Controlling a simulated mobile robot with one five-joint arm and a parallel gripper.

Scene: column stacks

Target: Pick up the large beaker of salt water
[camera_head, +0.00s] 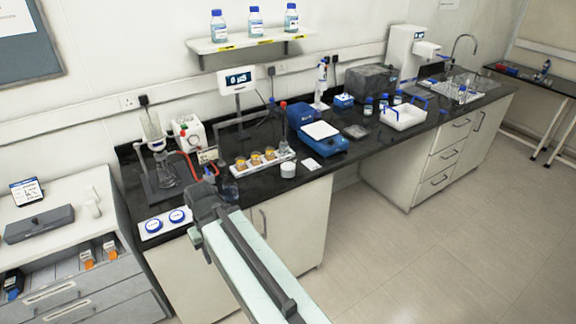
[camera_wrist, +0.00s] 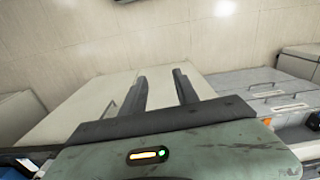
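No beaker shows in the wrist view.
A glass flask (camera_head: 166,174) on a stand is to the left, with a tray of orange-topped dishes (camera_head: 263,159) to the right. Two blue-ringed dishes on a white plate (camera_head: 164,223) sit front left. A blue balance (camera_head: 321,138) stands farther right. The floor (camera_head: 440,250) is clear.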

